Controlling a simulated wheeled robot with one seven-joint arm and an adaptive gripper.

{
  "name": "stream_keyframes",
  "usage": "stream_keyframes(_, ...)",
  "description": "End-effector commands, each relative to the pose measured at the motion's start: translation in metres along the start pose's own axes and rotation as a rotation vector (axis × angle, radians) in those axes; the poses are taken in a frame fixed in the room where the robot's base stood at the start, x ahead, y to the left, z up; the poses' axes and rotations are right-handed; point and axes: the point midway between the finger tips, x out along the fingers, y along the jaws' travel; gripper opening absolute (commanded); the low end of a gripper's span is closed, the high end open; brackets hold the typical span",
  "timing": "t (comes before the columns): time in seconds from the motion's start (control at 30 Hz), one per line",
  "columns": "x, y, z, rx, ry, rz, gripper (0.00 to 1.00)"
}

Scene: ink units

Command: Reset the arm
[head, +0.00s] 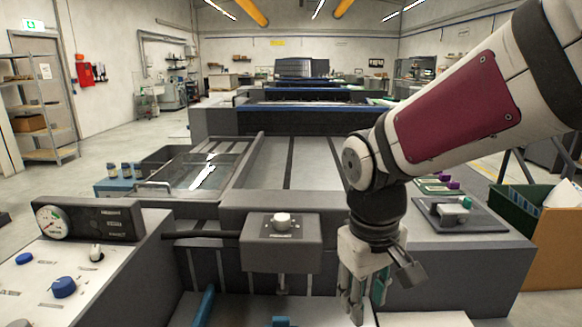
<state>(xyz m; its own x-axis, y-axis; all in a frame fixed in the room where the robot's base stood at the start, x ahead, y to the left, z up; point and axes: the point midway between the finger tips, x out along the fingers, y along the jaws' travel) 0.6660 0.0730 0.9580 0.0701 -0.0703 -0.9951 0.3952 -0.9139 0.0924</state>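My arm (455,110), white with a dark red panel, reaches in from the upper right and bends down at a dark wrist joint. My gripper (358,305) hangs below it, pointing down, in front of the grey machine's right part. It is right of a grey box with a white knob (282,221).
A control panel with a gauge (49,223) and blue knobs (63,287) stands at the lower left. A dark tray with a small fixture (482,222) lies on the right surface. A green-sided bin (516,213) stands at the far right. Open floor lies left.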

Motion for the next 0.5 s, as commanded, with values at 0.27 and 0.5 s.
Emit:
stream_keyframes(0.27,-0.043,0.015,0.098,0.203,0.031,-0.002,0.33)
stream_keyframes(0.5,-0.052,0.007,0.161,0.329,0.051,-0.028,0.33)
